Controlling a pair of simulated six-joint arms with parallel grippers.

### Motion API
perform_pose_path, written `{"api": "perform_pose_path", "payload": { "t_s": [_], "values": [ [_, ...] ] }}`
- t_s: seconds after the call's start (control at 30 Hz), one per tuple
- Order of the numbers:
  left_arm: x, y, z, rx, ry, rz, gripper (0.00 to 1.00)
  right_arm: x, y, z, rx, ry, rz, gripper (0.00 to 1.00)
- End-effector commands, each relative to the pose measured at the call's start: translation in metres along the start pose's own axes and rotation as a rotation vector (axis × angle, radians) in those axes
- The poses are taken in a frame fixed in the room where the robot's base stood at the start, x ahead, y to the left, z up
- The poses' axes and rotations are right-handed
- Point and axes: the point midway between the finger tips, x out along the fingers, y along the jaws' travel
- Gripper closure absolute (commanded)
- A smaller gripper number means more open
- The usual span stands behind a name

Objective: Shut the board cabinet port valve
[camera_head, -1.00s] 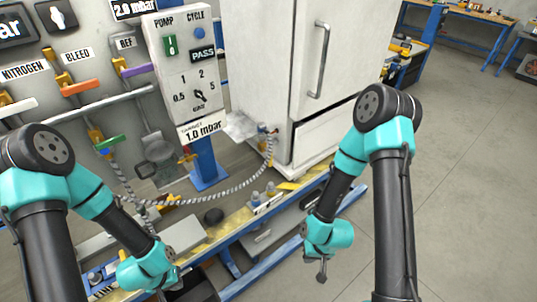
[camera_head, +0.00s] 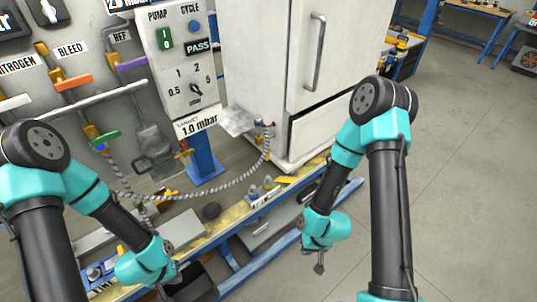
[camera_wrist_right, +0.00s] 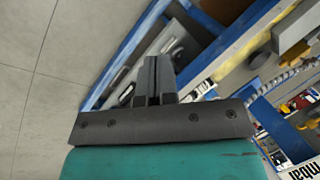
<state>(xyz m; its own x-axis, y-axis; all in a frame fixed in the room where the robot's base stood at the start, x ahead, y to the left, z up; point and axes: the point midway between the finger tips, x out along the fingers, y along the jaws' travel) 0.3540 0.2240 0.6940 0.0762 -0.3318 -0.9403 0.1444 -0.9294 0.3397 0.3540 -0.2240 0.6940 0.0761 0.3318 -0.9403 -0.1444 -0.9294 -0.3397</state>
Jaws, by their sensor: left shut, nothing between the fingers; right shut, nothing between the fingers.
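The valve board fills the upper left of the head view. A green-handled valve (camera_head: 104,139) sits low on it, its handle roughly level. A ribbed hose (camera_head: 205,197) runs from below this valve to a fitting with red and orange parts (camera_head: 267,130) on the white cabinet (camera_head: 255,60). No port label is readable beside the green valve. My left gripper (camera_head: 168,289) is low and left over the bench edge, apart from the valve. My right gripper (camera_head: 319,265) hangs in front of the bench, away from the board; in the wrist view its fingers (camera_wrist_right: 152,78) are together and empty.
Orange (camera_head: 73,82), purple (camera_head: 132,63) and white (camera_head: 14,103) handles are close above the green one. A pump panel (camera_head: 178,75) reads PASS. The bench (camera_head: 225,222) has a yellow edge and blue frame. Open floor (camera_head: 460,170) lies to the right.

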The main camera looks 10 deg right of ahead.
Motion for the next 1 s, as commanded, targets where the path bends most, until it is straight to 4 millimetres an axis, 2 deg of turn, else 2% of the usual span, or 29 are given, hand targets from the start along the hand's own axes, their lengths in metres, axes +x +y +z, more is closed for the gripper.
{"api": "perform_pose_path", "payload": {
  "t_s": [0.07, 0.17, 0.27, 0.37, 0.57, 0.7, 0.8, 0.9, 1.0],
  "values": [
    [0.0, 0.0, 0.0, 0.0, 0.0, 0.0, 1.0, 0.0, 0.0, 0.0, 0.0, 0.0, 0.0, 0.99],
    [0.0, 0.0, 0.0, 0.0, 0.0, 0.0, 1.0, 0.001, 0.0, -0.003, -0.005, 0.01, -0.002, 0.89],
    [0.0, 0.0, 0.0, 0.0, 0.0, 0.0, 1.0, 0.006, 0.001, -0.019, -0.034, 0.059, -0.01, 0.8],
    [0.0, 0.0, 0.0, 0.0, 0.0, 0.0, 1.0, 0.015, 0.002, -0.051, -0.096, 0.162, -0.027, 0.7],
    [0.0, 0.0, 0.0, 0.0, 0.0, 0.0, 1.0, 0.027, -0.001, -0.154, -0.3, 0.516, -0.083, 0.51],
    [0.0, 0.0, 0.0, 0.0, 0.0, 0.0, 1.0, 0.021, -0.007, -0.222, -0.449, 0.792, -0.123, 0.51],
    [0.0, 0.0, 0.0, 0.0, 0.0, 0.0, 1.0, 0.01, -0.012, -0.262, -0.548, 0.989, -0.152, 0.51],
    [0.0, 0.0, 0.0, 0.0, 0.0, 0.0, 1.0, -0.004, -0.016, -0.291, -0.63, 1.166, -0.178, 0.51],
    [0.0, 0.0, 0.0, 0.0, 0.0, 0.0, 1.0, -0.015, -0.018, -0.307, -0.684, 1.292, -0.197, 0.51]
  ]
}}
